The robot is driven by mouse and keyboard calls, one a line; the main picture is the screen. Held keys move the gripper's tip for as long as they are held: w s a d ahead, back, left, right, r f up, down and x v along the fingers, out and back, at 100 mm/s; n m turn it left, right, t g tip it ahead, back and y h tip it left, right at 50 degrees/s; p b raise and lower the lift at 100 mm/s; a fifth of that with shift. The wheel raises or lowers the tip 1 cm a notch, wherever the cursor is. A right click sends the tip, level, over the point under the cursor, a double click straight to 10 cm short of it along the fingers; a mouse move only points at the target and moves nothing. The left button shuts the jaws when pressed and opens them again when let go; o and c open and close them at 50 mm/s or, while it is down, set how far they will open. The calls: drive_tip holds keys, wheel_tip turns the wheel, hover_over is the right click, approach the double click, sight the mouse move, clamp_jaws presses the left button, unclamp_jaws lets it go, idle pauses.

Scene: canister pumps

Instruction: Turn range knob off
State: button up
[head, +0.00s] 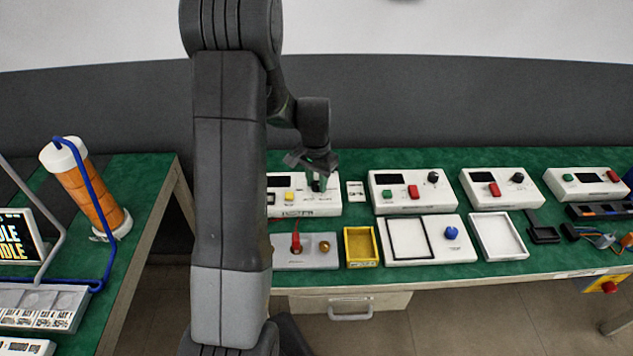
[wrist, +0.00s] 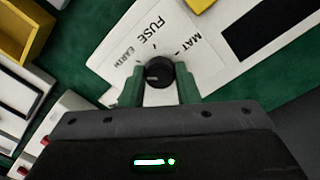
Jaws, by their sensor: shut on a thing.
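The range knob (wrist: 158,72) is a round black knob on a white panel (wrist: 112,62). The words FUSE, EARTH and MAT are printed around it. My gripper (wrist: 160,84) has its green fingers on both sides of the knob and is shut on it. In the head view my gripper (head: 318,181) reaches down onto the right part of a white instrument box (head: 285,209). That box also has a yellow button (head: 289,196) and a dark display. In the head view my fingers partly hide the knob, and my arm covers the box's left side.
Similar white boxes (head: 402,205) (head: 494,201) stand to the right on the green bench. In front are a grey plate (head: 318,262) with red and brass fittings, a yellow tray (head: 348,251) and a white tray (head: 514,251). A small white card (head: 355,191) lies close right.

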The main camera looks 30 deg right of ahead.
sight(316, 184)
drive_tip(key=n+b, duration=0.1)
drive_tip(key=n, duration=0.3)
drive_tip(key=shift+n, duration=0.3)
drive_tip(key=n, duration=0.4)
drive_tip(key=shift+n+b, duration=0.3)
drive_tip(key=o, duration=1)
drive_tip(key=shift+c, duration=0.2)
drive_tip(key=shift+r, duration=0.1)
wheel_tip(316, 184, up, 14)
drive_tip(key=shift+a, duration=0.15)
drive_tip(key=shift+f, duration=0.25)
